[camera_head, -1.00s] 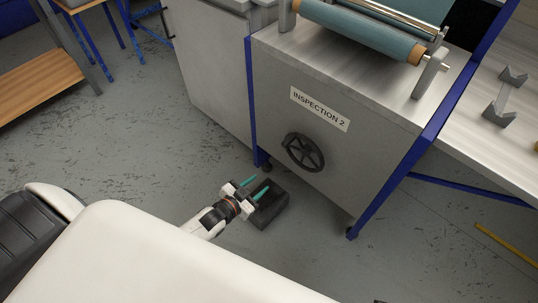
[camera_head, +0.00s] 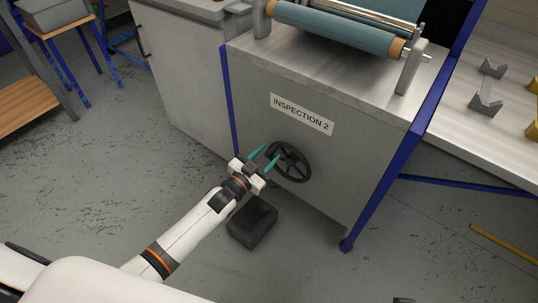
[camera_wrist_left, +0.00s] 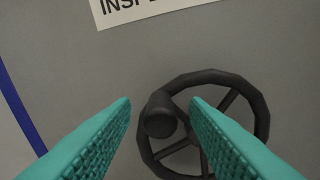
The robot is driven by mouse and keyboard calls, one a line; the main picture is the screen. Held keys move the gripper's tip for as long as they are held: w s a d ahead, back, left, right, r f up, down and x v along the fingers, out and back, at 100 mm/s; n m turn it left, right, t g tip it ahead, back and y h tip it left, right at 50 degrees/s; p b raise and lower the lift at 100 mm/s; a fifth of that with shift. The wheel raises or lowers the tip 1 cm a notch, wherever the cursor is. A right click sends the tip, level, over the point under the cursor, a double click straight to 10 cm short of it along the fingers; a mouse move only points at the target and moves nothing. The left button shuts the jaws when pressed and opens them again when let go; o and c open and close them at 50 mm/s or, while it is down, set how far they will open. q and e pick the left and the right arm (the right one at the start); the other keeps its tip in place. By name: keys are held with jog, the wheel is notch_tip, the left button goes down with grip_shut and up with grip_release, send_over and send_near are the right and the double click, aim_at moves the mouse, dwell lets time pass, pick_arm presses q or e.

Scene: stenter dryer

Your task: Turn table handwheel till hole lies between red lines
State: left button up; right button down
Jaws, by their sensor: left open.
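The black handwheel (camera_head: 294,165) is on the grey front panel of the inspection table (camera_head: 330,170), under the "INSPECTION 2" label (camera_head: 302,114). My left gripper (camera_head: 265,156) is open, with its teal fingers pointing at the wheel's left side. In the left wrist view the wheel (camera_wrist_left: 262,105) lies ahead, and its dark round knob (camera_wrist_left: 160,117) shows between the two fingertips (camera_wrist_left: 160,103). I cannot tell whether the fingers touch anything. A roll of blue-green fabric (camera_head: 330,28) lies on top of the table. I cannot make out a hole or red lines. My right gripper is not in view.
A dark box (camera_head: 252,222) stands on the floor below my left gripper. Blue frame posts (camera_head: 388,170) edge the table. A metal bench with grey V-shaped blocks (camera_head: 487,98) is at the right. The floor at the left is mostly clear.

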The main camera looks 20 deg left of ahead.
pick_arm(q)
jog(key=shift+x, duration=0.8)
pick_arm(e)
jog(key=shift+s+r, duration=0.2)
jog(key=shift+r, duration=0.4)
pick_arm(q)
grip_shut()
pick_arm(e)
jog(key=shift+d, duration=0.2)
